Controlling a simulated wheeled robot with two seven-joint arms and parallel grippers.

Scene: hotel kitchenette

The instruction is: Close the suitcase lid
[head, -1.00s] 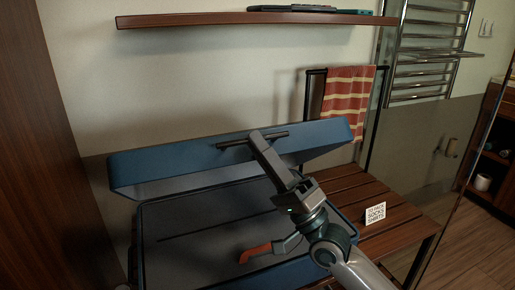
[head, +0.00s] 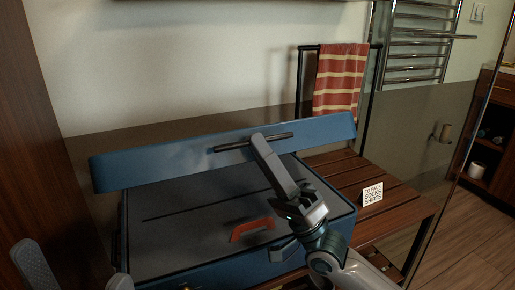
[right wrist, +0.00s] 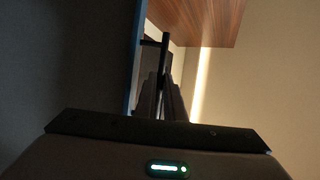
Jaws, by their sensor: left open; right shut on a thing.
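The blue suitcase (head: 210,275) lies on the slatted wooden bench, its dark inside showing. Its lid (head: 150,165) is partly open, raised and tilted above the back of the base. A dark bar handle (head: 226,146) sits on the lid's edge. My right gripper (head: 262,142) is shut on this handle; the handle (right wrist: 164,50) and the blue lid edge (right wrist: 135,60) also show in the right wrist view. A red-orange curved piece (head: 252,228) shows toward the suitcase's front. My left gripper (head: 75,266) is open and empty at the lower left, partly out of frame.
A small white sign (head: 372,194) stands on the bench (head: 345,172) right of the suitcase. A striped red towel (head: 340,80) hangs on a black rail behind. A dark wooden panel (head: 35,150) stands close on the left.

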